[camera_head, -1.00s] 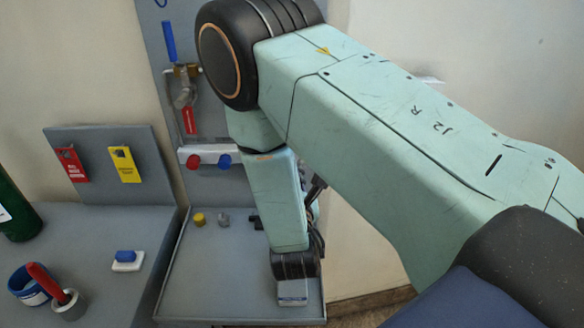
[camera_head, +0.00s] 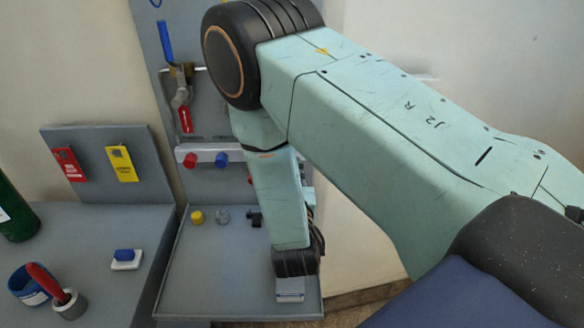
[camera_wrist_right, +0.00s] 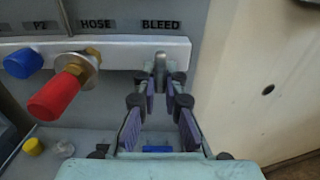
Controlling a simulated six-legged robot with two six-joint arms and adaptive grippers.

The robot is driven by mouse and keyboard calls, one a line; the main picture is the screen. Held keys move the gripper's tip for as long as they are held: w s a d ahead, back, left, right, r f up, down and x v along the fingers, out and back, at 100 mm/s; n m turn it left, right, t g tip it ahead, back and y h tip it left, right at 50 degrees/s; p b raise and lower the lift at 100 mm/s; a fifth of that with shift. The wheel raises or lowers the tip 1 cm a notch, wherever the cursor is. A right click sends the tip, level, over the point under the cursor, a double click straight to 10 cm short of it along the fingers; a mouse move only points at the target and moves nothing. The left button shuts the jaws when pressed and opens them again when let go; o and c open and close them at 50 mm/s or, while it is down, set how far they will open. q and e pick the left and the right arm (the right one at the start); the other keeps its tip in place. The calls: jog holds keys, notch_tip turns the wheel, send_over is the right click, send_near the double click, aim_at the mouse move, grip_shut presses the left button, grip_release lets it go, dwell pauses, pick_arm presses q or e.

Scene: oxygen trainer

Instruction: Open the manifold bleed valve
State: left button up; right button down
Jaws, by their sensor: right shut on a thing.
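The bleed valve (camera_wrist_right: 161,66), a small grey metal part, sits at the right end of the pale manifold bar (camera_wrist_right: 120,50), below the BLEED label (camera_wrist_right: 160,24) in the right wrist view. My right gripper (camera_wrist_right: 164,82) has its dark fingers on either side of it, shut on it. The fingertips partly cover the valve, so its handle position is unclear. In the head view my own right arm hides the gripper and the valve; the manifold bar (camera_head: 205,148) shows to the left of the arm. My left gripper is not in view.
A red hose fitting (camera_wrist_right: 56,94) projects close left of my right gripper, with a blue knob (camera_wrist_right: 24,63) beyond it. A grey tray (camera_head: 215,275) lies below. Red (camera_head: 68,163) and yellow (camera_head: 122,163) tags hang on the left panel.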

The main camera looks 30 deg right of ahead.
dwell(0.4)
jog(key=c, duration=1.4)
grip_release()
